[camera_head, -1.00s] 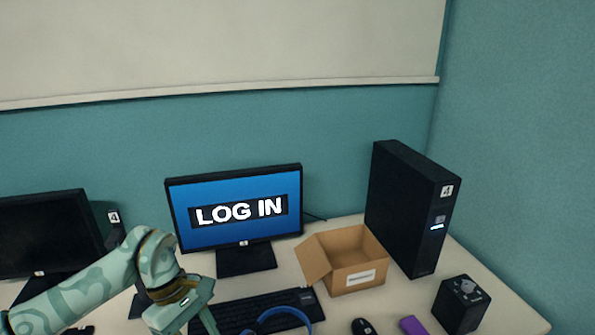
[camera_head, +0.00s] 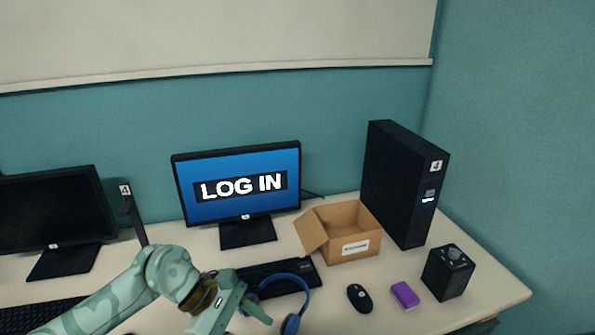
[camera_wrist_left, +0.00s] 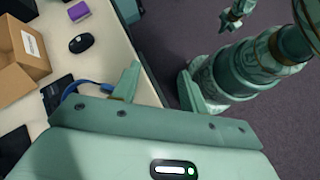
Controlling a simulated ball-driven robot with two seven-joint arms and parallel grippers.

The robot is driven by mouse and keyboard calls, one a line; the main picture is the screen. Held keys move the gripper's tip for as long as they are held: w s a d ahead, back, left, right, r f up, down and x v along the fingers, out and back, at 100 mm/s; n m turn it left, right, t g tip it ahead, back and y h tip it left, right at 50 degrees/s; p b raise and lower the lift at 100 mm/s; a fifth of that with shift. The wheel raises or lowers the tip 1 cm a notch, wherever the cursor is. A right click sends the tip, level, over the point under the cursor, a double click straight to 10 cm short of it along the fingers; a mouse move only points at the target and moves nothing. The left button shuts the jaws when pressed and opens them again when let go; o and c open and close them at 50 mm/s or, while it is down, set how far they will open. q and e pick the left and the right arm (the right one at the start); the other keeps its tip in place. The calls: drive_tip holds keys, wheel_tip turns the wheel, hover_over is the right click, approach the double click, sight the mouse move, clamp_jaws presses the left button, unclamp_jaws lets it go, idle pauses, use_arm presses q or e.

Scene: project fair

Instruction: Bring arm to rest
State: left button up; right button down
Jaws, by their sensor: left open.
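My left arm (camera_head: 165,275) comes in from the lower left in the head view. Its gripper (camera_head: 250,315) is over the front of the desk, close to the blue headphones (camera_head: 290,285). In the left wrist view the fingers of the left gripper (camera_wrist_left: 158,88) are spread wide with nothing between them. One finger is over the desk edge and the other is over the floor. My right gripper is not seen in the head view.
The desk (camera_head: 400,235) holds a lit monitor (camera_head: 238,205), keyboard (camera_head: 270,272), open cardboard box (camera_head: 350,248), black tower (camera_head: 398,190), mouse (camera_head: 360,298), purple block (camera_head: 405,295) and black cube device (camera_head: 448,272). A dark monitor (camera_head: 50,212) stands at left. Carpet (camera_wrist_left: 215,38) lies beyond the desk edge.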

use_arm(q)
drive_tip(key=d+r+n+t+h, duration=0.6)
drive_tip(key=d+r+n+h, duration=0.2)
drive_tip(key=r+h, duration=0.15)
drive_tip(key=w+a+r+n+t+y, duration=0.25)
drive_tip(key=a+r+n+t, duration=0.3)
drive_tip(key=n+t, duration=0.75)
drive_tip(key=a+f+n+t+y, duration=0.2)
drive_tip(key=a+f+n+y, duration=0.3)
drive_tip(key=a+n+y, duration=0.95)
drive_tip(key=s+a+f+n+g+y, duration=0.3)
drive_tip(key=s+a+f+n+g, duration=0.2)
drive_tip(key=s+f+n+g, duration=0.3)
drive_tip(key=s+a+f+n+g+y, duration=0.3)
drive_tip(key=s+a+f+n+g, duration=0.2)
drive_tip(key=s+f+n, duration=0.45)
drive_tip(key=s+d+f+g+h, duration=0.1)
drive_tip(key=s+d+f, duration=0.1)
drive_tip(key=f, duration=1)
drive_tip(key=s+d+f+g+h, duration=0.2)
drive_tip(key=s+d+f, duration=0.1)
drive_tip(key=f, duration=0.9)
drive_tip(key=s+f+n+g+h, duration=0.1)
drive_tip(key=s+f+n+g, duration=0.1)
drive_tip(key=s+f, duration=1.4)
drive_tip(key=s+g, duration=0.1)
drive_tip(key=s, duration=0.3)
drive_tip(key=shift+s+f, duration=0.25)
drive_tip(key=shift+f, duration=0.15)
